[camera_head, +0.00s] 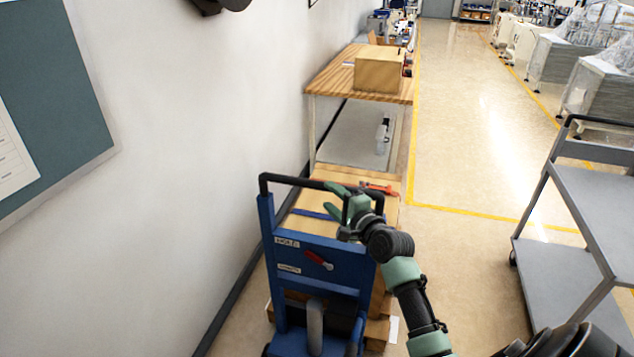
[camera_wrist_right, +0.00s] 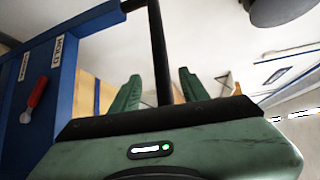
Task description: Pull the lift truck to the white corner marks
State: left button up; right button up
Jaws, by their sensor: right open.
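The blue lift truck (camera_head: 320,262) stands beside the left wall, with a black handle frame (camera_head: 278,179) on top and a red lever on its panel. My right gripper (camera_head: 337,199) is open at the right part of this handle. In the wrist view, the black bar (camera_wrist_right: 158,55) runs between the two green fingers of the right gripper (camera_wrist_right: 160,88); whether they touch it I cannot tell. A small white patch (camera_head: 393,330) shows on the floor right of the truck; I cannot tell whether it is a corner mark. My left gripper is not in view.
A wooden pallet or load (camera_head: 378,328) sits at the truck's base. Beyond stands a wooden-topped workbench (camera_head: 330,78) with a cardboard box (camera_head: 379,70). A grey cart (camera_head: 590,205) stands at right. The floor (camera_head: 470,160) between them, with yellow lines, is clear.

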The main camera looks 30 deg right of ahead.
aim_at(320, 188)
jog(key=shift+w+r, duration=0.2)
jog(key=shift+w, duration=0.15)
jog(key=w, duration=0.2)
jog(key=w+f, duration=0.1)
jog(key=w, duration=0.4)
jog(key=shift+d+f+p, duration=0.15)
jog(key=shift+d+p, duration=0.1)
jog(key=shift+p, duration=0.05)
grip_shut()
jog(key=shift+f, duration=0.1)
dwell(0.7)
